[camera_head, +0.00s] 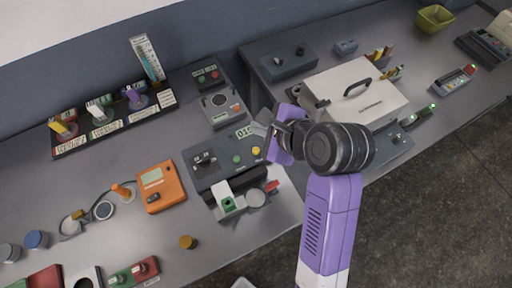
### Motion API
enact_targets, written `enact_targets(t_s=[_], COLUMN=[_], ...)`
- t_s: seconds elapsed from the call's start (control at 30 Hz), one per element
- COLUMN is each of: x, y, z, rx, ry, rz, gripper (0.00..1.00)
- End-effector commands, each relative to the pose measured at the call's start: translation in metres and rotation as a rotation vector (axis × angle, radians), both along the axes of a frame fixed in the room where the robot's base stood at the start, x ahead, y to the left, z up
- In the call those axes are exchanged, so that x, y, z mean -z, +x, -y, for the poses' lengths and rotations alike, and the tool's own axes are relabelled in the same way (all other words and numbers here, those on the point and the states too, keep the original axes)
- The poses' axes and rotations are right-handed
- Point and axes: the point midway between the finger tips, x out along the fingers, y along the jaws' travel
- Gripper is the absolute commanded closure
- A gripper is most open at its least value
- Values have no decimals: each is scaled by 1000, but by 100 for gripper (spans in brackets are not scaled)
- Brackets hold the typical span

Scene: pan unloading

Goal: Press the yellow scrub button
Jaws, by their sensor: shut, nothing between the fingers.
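A dark grey control unit (212,178) stands on the bench left of my arm. A small yellow button (255,151) sits on its top near the right end, with a green button (236,158) to its left. Which label belongs to the yellow button is too small to read. My gripper (259,128) is shut and empty. Its grey fingertips point left and appear just above and behind the yellow button in the picture, beside a numeric display (244,132). I cannot tell the height between them. No contact shows.
A white lidded box (355,95) with a black handle stands right of my gripper. An orange meter (157,187) is left of the unit. A grey device with a dial (220,104) is behind it. A white block with a green mark (228,202) is in front.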

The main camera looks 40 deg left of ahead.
Motion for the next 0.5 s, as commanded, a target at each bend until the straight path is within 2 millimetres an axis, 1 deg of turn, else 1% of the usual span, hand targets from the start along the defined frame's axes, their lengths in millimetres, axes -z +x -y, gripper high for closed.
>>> enact_targets(t_s=[0.17, 0.27, 0.5], x=[3, 8, 32], y=[0, 0, 0], z=[0, 0, 0], rx=[0, 0, 0], ry=[0, 0, 0], rz=[1, 2, 3], gripper=[100, 100, 100])
